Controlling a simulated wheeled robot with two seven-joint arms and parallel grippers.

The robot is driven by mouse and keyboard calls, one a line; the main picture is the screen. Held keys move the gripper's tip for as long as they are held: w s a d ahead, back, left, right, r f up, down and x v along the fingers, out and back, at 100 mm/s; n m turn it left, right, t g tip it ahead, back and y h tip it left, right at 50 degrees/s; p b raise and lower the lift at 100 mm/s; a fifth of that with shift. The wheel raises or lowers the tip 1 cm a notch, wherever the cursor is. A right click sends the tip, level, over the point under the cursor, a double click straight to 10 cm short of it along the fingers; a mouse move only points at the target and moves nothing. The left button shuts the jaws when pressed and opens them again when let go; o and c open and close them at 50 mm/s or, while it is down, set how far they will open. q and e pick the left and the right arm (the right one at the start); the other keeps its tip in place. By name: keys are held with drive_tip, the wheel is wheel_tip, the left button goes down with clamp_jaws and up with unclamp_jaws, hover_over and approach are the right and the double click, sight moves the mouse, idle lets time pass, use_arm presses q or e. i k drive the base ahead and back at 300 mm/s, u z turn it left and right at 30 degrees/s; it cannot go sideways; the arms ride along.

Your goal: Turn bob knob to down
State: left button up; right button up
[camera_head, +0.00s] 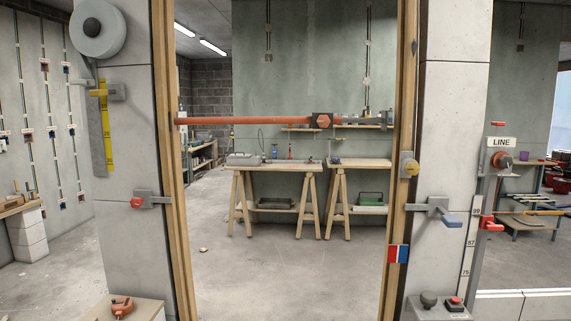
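No label reading "bob" is legible, so I cannot tell which knob is the bob knob. A red round knob (137,202) sits on a grey bracket on the left pillar. A yellow round knob (409,165) is on the right door post. A dark-red knob (502,161) sits under a "LINE" sign (501,142) at the right. A red faceted knob (322,121) is on the orange crossbar. A grey knob (429,299) stands on a box at the lower right. Neither of my grippers is in view.
The orange crossbar (245,121) spans the wooden doorway. A grey reel (98,30) hangs above a yellow scale (107,125) on the left pillar. A blue-tipped lever (451,221) sticks out at right.

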sight(409, 167)
drive_tip(key=u, duration=0.8)
drive_tip(key=i, duration=1.05)
drive_tip(key=z, duration=0.1)
